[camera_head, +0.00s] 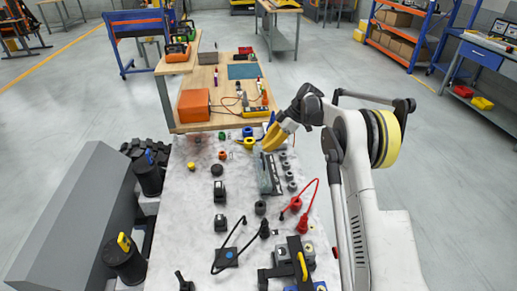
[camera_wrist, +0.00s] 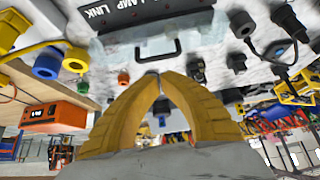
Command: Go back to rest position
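My gripper (camera_head: 267,148) has yellow fingers and hangs over the far part of the light grey worktop (camera_head: 190,235). In the wrist view my gripper (camera_wrist: 153,74) has its two fingertips together, with an empty gap lower between the fingers. A clear case (camera_wrist: 195,25) with a black handle and a label reading "LAMP LINK" lies just beyond the tips. It also shows in the head view as a grey case (camera_head: 265,180) below the gripper. Nothing is visible held between the fingers. My arm reaches in from the right.
Black connectors (camera_head: 219,191), grey round parts (camera_head: 288,175), a red cable (camera_head: 303,221) and a black cable (camera_head: 226,257) lie on the worktop. A wooden bench (camera_head: 182,85) with an orange box (camera_head: 194,105) stands behind. Bare floor (camera_head: 440,165) lies to the right.

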